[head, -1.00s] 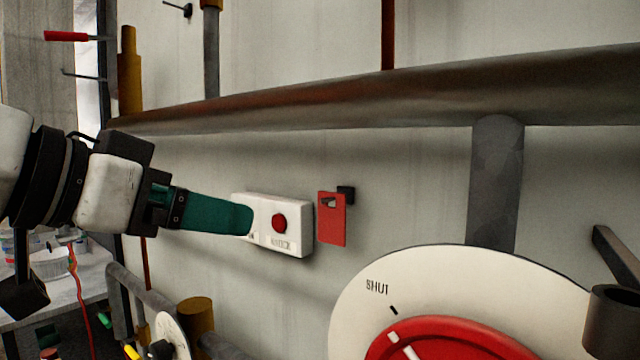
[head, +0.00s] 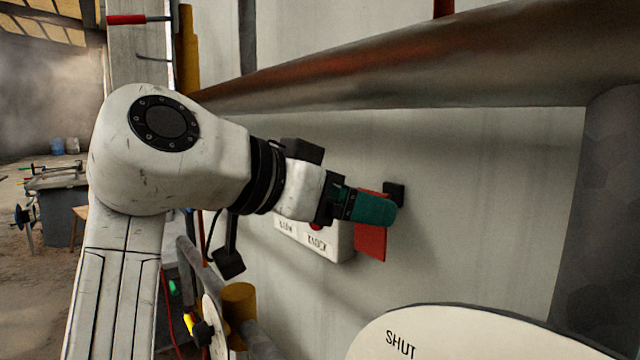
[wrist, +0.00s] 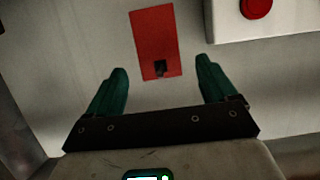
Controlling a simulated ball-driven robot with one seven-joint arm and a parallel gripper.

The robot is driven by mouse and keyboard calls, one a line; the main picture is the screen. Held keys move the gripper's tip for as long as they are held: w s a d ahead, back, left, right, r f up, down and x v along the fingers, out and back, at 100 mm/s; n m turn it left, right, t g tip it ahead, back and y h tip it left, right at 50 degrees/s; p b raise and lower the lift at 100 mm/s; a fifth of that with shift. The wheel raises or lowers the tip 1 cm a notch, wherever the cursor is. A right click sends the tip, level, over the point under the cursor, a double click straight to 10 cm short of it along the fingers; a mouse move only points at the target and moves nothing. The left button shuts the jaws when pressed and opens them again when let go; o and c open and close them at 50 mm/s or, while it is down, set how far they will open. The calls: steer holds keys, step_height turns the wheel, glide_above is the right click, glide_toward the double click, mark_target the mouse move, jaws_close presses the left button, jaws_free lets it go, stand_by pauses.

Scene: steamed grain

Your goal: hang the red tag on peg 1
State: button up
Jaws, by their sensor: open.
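The red tag (head: 371,243) hangs flat near the wall from a small black holder (head: 394,191), just right of a white box. In the wrist view the tag (wrist: 155,38) appears with its slotted end towards me, and the black holder (wrist: 160,68) pokes through the slot. My gripper (head: 388,208) is in front of the tag's upper part and hides some of it. In the wrist view its two green fingers are spread and empty, one on each side of the tag's slotted end. No peg marked 1 can be made out.
The white box (head: 335,250) with a red button (wrist: 257,7) is close beside my gripper. A thick rusty pipe (head: 430,75) runs above my arm. A large dial marked SHUT (head: 450,335) is at the lower right. Bare wall lies right of the tag.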

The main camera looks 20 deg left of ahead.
mark_target(371, 240)
steer(key=shift+p+x, duration=0.45)
steer(key=shift+x, duration=1.85)
steer(key=shift+c, duration=0.4)
steer(key=shift+a, duration=0.1)
steer(key=c, duration=0.9)
steer(key=o, duration=1.1)
steer(key=shift+c, duration=0.2)
steer(key=c, duration=1.1)
steer(key=shift+c, duration=0.2)
steer(key=shift+r+p, duration=0.2)
steer(key=shift+p, duration=0.1)
steer(key=shift+s+a, duration=0.3)
steer(key=shift+s, duration=0.1)
steer(key=shift+s+a, duration=0.2)
steer(key=shift+s, duration=0.1)
